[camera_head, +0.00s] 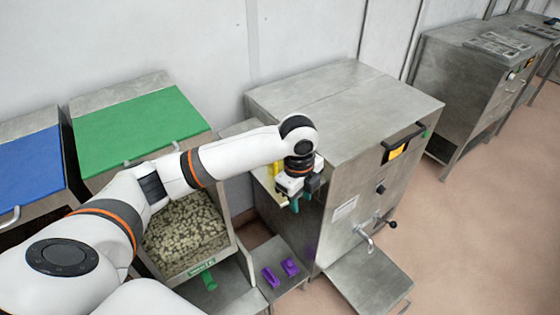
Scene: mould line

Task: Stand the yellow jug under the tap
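Yellow parts (274,169) show behind my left gripper, beside the steel machine; they may be the yellow jug, but the gripper hides most of it. The tap (364,238) sticks out low on the machine's front, with a black-knobbed lever beside it. A flat steel shelf (372,282) lies below the tap, and it is bare. My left gripper (305,202) points down at the machine's left side, with teal fingertips. I cannot tell whether it is open or shut, or whether it touches the yellow thing. My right gripper is out of view.
The steel machine (345,100) stands in the middle. Two purple pieces (289,267) lie on a low grey surface left of it. A bin of pale pellets (186,235) has a green lid (138,130); a blue lid (30,163) is farther left. Open floor (480,230) lies right.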

